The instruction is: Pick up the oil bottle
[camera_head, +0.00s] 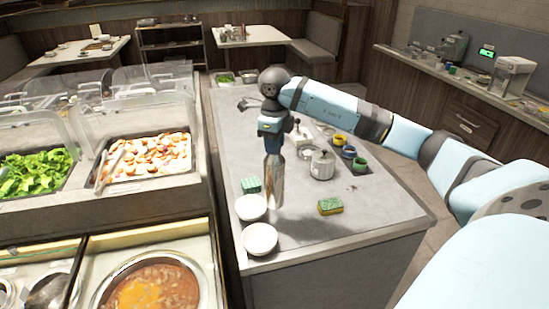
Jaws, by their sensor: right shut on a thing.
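My right arm reaches in from the right and its gripper (272,142) points down over the grey counter (300,245). It is shut on a slim, glassy, brownish-tinted bottle, which I take to be the oil bottle (274,182). The bottle hangs upright below the gripper, behind the two white bowls. The fingers around its top are too small to make out clearly. I cannot tell whether its base touches the counter. My left gripper is not in view.
Two white bowls (260,239) stand at the counter's near left edge. A green-and-yellow sponge (330,206) lies right of the bottle, and a green block (251,185) left of it. A metal pot (322,165) and small colored cups (348,152) stand farther right. The front right counter is clear.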

